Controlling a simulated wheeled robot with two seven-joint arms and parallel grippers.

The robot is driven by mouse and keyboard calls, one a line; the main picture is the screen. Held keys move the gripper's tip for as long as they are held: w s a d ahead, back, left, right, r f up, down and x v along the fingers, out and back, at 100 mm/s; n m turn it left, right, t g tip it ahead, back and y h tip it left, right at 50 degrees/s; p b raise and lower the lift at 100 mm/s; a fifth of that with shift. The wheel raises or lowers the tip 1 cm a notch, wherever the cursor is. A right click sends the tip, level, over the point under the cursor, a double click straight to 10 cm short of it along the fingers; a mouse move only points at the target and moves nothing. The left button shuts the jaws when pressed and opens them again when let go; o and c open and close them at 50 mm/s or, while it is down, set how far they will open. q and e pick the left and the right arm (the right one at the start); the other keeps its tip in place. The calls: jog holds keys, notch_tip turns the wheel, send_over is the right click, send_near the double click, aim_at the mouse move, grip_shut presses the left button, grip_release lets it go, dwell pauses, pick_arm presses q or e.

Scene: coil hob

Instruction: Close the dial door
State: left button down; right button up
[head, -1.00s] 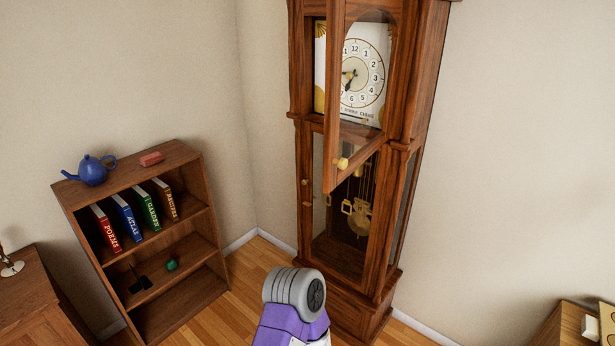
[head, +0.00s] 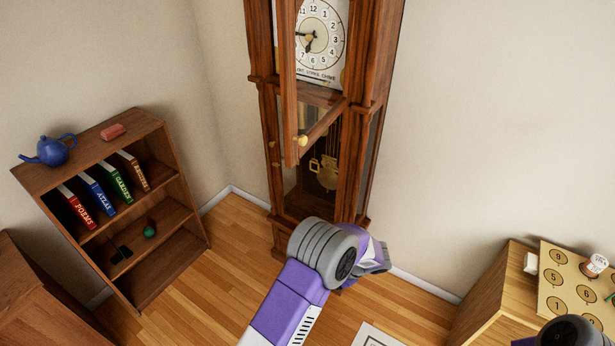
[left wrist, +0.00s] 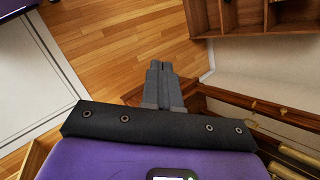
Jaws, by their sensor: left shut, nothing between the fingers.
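The dial door (head: 288,90) of the tall wooden clock (head: 375,70) stands open, swung out towards me, with a brass knob (head: 302,140) at its lower corner. The white dial (head: 320,35) shows to the right of the door's edge. My left arm reaches up from the bottom of the head view, in front of the clock's base; its gripper is hidden there. In the left wrist view my left gripper (left wrist: 164,72) is shut and empty, with floor beyond it and a wooden frame (left wrist: 265,105) to its right. My right gripper is out of view.
A bookcase (head: 165,215) with books and a blue teapot (head: 50,150) stands left of the clock. A wooden cabinet (head: 490,290) with a numbered board (head: 575,285) stands at the right.

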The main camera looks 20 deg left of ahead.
pick_arm(q)
jog(key=w+r+n+t+y+p, duration=0.1)
jog(key=w+r+y, duration=0.15)
jog(key=r, duration=0.45)
jog(key=w+r+t+y+p, duration=0.15)
jog(key=w+r, duration=0.25)
jog(key=r, duration=0.4)
jog(key=n+y+p, duration=0.2)
jog(key=n+y, duration=0.3)
jog(key=y, duration=0.1)
send_near(296, 159)
jog(key=a+p, duration=0.1)
jog(key=a, duration=0.3)
jog(key=a+p, duration=0.1)
jog(key=a, duration=0.1)
jog(key=shift+w+a+p, duration=0.3)
jog(key=shift+a+p, duration=0.05)
jog(key=shift+a, duration=0.1)
